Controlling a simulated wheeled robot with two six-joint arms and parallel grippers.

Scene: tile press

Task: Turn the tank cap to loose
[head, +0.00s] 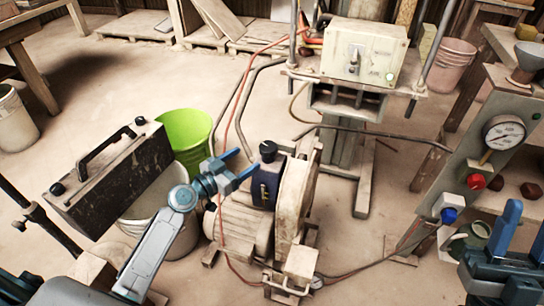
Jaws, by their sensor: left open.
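The tank cap (268,148) is a black knob on top of the small dark blue tank (266,183) of the pump unit, near the middle of the head view. The cap looks upright and seated on the tank. My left gripper (243,168) is open, with its blue fingers pointing right toward the tank. It is just left of the cap and seems apart from it, with nothing between its fingers. My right gripper (521,240) is at the lower right edge, partly cut off, far from the cap.
A motor (238,226) and a pale wheel guard (294,192) adjoin the tank. The press (362,55) is behind. A gauge panel (490,150) stands right.

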